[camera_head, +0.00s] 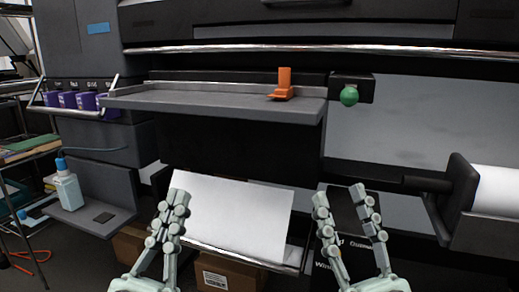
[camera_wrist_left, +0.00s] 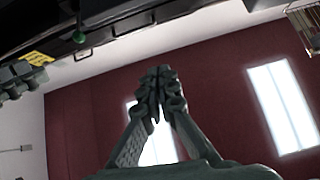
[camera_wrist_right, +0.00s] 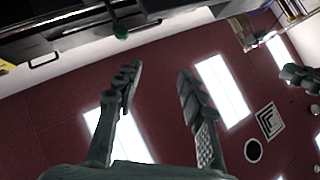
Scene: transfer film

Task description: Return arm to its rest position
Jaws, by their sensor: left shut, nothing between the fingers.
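My left gripper (camera_head: 176,205) is at the lower middle left of the head view, in front of a white sheet. Its fingers meet at the tips, and it is shut and empty; the left wrist view (camera_wrist_left: 158,85) shows this too. My right gripper (camera_head: 343,198) is at the lower middle right of the head view. Its two fingers stand apart with nothing between them, as the right wrist view (camera_wrist_right: 158,80) also shows. Both grippers point up and away from me. The white sheet (camera_head: 236,215) hangs tilted at the lower front of the large grey machine.
A grey shelf (camera_head: 215,104) juts out with an orange piece (camera_head: 284,84) on it. A green knob (camera_head: 349,96) sits right of it. A white roll (camera_head: 496,192) is at the right. Purple containers (camera_head: 68,100) and a bottle (camera_head: 68,188) stand left. Cardboard boxes (camera_head: 226,276) lie below.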

